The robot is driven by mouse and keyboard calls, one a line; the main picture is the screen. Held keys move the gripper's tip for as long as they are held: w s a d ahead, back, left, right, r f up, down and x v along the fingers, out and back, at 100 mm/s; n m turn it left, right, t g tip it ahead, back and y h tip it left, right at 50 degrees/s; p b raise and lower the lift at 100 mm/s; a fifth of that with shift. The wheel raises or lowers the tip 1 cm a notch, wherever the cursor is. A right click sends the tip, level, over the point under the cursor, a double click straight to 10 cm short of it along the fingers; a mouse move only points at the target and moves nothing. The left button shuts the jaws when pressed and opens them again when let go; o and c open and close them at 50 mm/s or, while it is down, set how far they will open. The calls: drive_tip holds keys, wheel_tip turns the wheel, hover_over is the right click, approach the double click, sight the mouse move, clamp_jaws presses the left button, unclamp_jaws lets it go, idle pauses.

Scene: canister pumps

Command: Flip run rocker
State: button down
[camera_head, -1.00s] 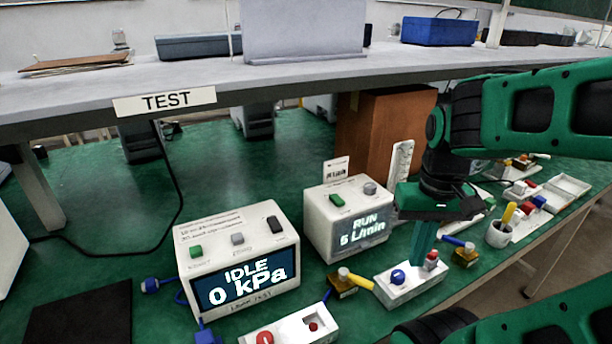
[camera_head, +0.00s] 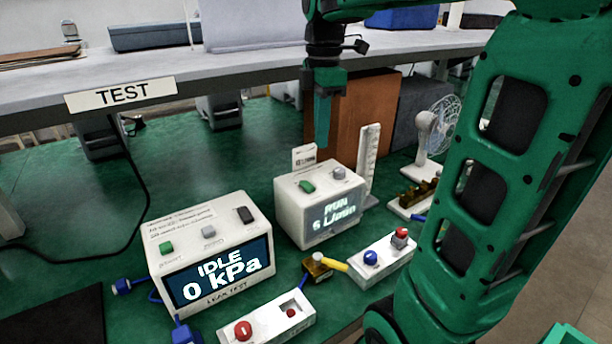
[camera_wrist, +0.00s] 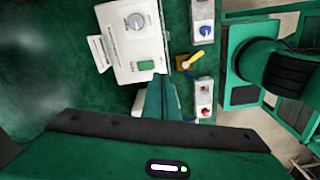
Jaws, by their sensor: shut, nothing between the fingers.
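A white box (camera_head: 293,222) with a lit display reading RUN and a flow in L/min stands mid-bench. On its top are a green rocker (camera_head: 307,187) and a grey knob (camera_head: 339,173). In the wrist view the green rocker (camera_wrist: 146,66) and knob (camera_wrist: 136,21) lie up and left of the fingers. My gripper (camera_head: 322,143) points down, shut and empty, above and behind the box in the head view. Its fingers (camera_wrist: 158,80) show close beside the box edge in the wrist view, touching nothing that I can make out.
A leak tester (camera_head: 218,285) reading IDLE 0 kPa stands left. A white block with a blue knob (camera_head: 371,257) and a red button (camera_head: 401,234) stands right of the box, with a yellow-handled brass fitting (camera_head: 318,265) between. A ruled white stand (camera_head: 370,160) rises behind. A shelf (camera_head: 250,65) overhangs the back.

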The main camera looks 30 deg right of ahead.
sight(309, 186)
drive_tip(key=w+r+n, duration=0.1)
drive_tip(key=w+a+n, duration=0.1)
drive_tip(key=w+n, duration=0.1)
drive_tip(key=shift+r+n, duration=0.3)
drive_tip(key=shift+r, duration=0.1)
drive_tip(key=shift+f, duration=0.15)
wheel_tip(309, 186, down, 14)
drive_tip(key=shift+r, duration=0.1)
idle(0.4)
